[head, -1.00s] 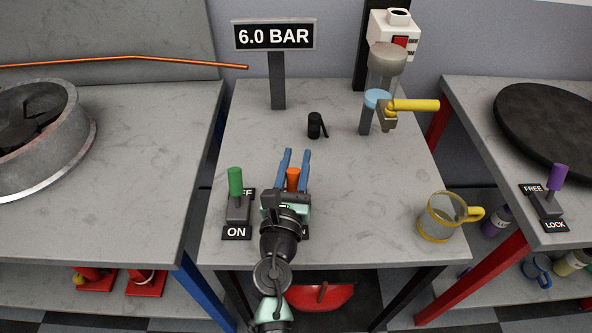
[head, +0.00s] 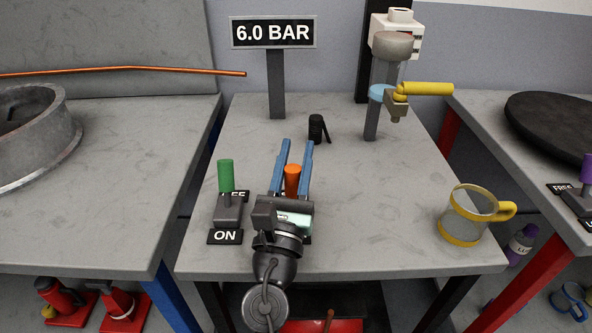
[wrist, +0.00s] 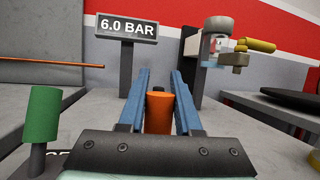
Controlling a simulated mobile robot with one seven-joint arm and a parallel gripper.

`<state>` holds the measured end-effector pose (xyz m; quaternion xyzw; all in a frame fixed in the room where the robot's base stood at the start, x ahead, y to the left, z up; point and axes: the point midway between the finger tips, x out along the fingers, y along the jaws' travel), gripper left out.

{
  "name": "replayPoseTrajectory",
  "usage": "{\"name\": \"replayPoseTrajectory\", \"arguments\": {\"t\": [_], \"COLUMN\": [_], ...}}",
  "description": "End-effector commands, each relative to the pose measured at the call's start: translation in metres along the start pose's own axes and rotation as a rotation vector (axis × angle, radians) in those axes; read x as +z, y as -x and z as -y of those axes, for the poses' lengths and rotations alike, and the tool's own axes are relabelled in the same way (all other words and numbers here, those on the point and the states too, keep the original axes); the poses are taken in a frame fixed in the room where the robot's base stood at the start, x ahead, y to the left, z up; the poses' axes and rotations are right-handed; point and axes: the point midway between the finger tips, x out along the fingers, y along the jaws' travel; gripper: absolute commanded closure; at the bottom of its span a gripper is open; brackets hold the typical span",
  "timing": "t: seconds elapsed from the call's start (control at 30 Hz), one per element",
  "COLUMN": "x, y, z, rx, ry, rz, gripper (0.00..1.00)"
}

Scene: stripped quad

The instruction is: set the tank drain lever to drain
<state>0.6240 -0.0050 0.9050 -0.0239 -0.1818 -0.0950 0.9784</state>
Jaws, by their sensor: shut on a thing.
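An orange lever handle (head: 291,179) stands at the front of the middle table. My gripper (head: 297,143) has its two blue fingers on either side of this handle and is shut on it. In the wrist view the orange handle (wrist: 158,112) shows upright between the fingers (wrist: 160,73). The lever's base and its label plate are almost wholly hidden behind my gripper, so I cannot read its markings or its setting. No drain wording is visible.
A green lever (head: 226,175) with an ON label stands close left of my gripper. A yellow-rimmed mug (head: 468,216) is at the right. A black object (head: 317,129), a 6.0 BAR sign (head: 273,33) and a yellow-handled tap (head: 424,88) stand behind. The table centre is clear.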

Motion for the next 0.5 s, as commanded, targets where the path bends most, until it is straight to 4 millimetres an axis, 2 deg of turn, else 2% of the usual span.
{"name": "replayPoseTrajectory", "arguments": {"t": [0.37,0.4,0.5], "x": [0.0010,0.0010,0.0009], "y": [0.0003,0.0003,0.0003], "z": [-0.0001,-0.0001,-0.0001], "rx": [0.000,0.000,0.000], "ry": [-0.002,-0.002,-0.002], "rz": [0.007,0.007,0.006], "gripper": [1.00,0.62,0.44]}}
